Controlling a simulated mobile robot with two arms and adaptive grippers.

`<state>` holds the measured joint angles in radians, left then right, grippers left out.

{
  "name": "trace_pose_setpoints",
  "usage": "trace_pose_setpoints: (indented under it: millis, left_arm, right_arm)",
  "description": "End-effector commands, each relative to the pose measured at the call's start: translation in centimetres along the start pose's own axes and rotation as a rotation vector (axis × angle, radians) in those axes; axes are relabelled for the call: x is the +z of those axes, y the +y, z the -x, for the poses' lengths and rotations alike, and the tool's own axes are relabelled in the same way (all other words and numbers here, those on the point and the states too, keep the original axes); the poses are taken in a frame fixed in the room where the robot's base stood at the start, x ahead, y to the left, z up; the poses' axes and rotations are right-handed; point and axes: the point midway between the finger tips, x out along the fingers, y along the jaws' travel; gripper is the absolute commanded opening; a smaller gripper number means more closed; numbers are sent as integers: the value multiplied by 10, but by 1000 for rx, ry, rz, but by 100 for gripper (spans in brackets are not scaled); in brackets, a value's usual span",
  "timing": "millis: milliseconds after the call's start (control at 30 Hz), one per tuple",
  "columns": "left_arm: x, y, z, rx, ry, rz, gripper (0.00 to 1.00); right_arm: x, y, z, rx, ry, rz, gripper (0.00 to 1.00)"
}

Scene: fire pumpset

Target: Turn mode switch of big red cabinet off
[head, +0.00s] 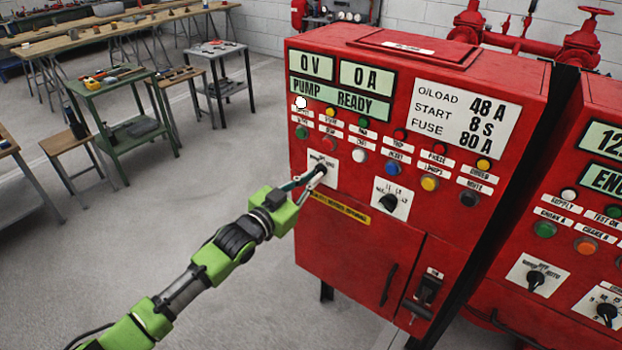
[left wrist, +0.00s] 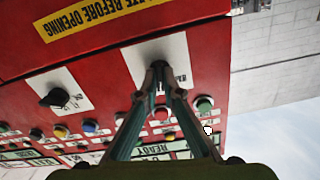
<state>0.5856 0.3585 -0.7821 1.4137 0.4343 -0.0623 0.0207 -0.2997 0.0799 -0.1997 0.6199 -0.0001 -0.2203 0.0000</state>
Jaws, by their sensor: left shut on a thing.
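The big red cabinet (head: 340,230) stands in the middle of the head view with display panels, lamps and rotary switches on its front. My left gripper (head: 319,171) reaches in from the left and is shut on the mode switch at the front's left side. The switch's white plate (head: 325,160) shows around the fingertips. In the left wrist view, the cabinet is upside down and the fingertips (left wrist: 160,70) meet at the white plate (left wrist: 140,56). The switch knob is mostly hidden between the fingers, so its position cannot be read. My right gripper is not in view.
A second black rotary switch (head: 389,202) sits to the right on the same front, below several coloured lamps. A yellow label (head: 340,208) lies beneath the gripped switch. Another red cabinet (head: 570,230) stands at right.

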Motion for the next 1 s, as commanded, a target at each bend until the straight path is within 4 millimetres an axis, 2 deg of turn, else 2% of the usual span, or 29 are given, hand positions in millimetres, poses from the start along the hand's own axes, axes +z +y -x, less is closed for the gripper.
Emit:
trace_pose_setpoints:
  millis: [333, 900, 933, 967, 1000]
  left_arm:
    - [2, 1, 0, 0, -3, 157, 0]
    - [2, 1, 0, 0, -4, 187, 0]
    - [2, 1, 0, 0, -4, 187, 15]
    - [2, 1, 0, 0, -4, 187, 22]
    - [2, 1, 0, 0, -4, 187, 24]
  right_arm:
    - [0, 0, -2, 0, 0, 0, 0]
    - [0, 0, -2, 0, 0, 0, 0]
    - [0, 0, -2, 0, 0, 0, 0]
    - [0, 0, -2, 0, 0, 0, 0]
    - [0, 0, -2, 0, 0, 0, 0]
